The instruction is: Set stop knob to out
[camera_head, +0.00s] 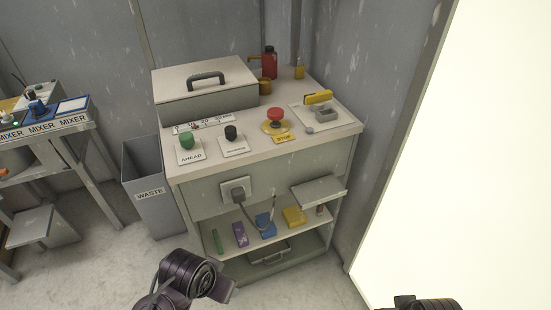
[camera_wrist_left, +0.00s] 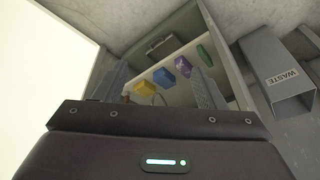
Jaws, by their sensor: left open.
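The stop knob (camera_head: 277,114) is a red mushroom cap on a yellow round base, on the cabinet's worktop in the head view. A yellow STOP label (camera_head: 286,138) lies in front of it. I cannot tell from this angle whether the cap is in or out. The knob is not in the wrist view. Only a dark piece of my right arm shows at the bottom edge.
A green knob (camera_head: 186,141) marked AHEAD and a black knob (camera_head: 231,132) stand left of the stop knob. A lidded box (camera_head: 205,88) is behind them. A yellow-handled item (camera_head: 318,97) is to the right. A waste bin (camera_head: 155,185) stands left of the cabinet.

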